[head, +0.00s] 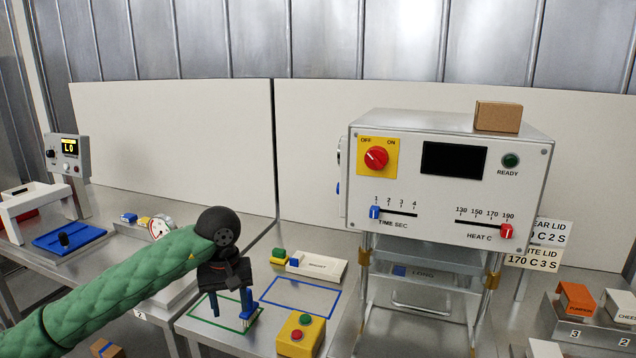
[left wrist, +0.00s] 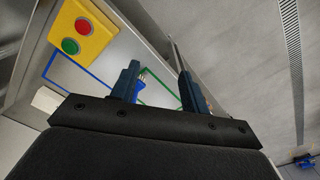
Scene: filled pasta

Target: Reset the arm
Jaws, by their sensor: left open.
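My left arm, in a green quilted sleeve, reaches in from the left in the head view. Its left gripper (head: 233,306) points down over the green-outlined square (head: 196,322) on the metal table. In the left wrist view the gripper (left wrist: 158,80) shows two blue fingers spread apart with nothing held between them. A small blue object (left wrist: 138,88) shows beyond the fingers, close to the green and blue outlines. The right gripper is in neither view.
A yellow box (head: 300,335) with red and green buttons stands right of the gripper. A large white heat machine (head: 450,180) stands further right. Green and yellow blocks (head: 279,256) lie behind. A blue plate (head: 70,238) lies far left.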

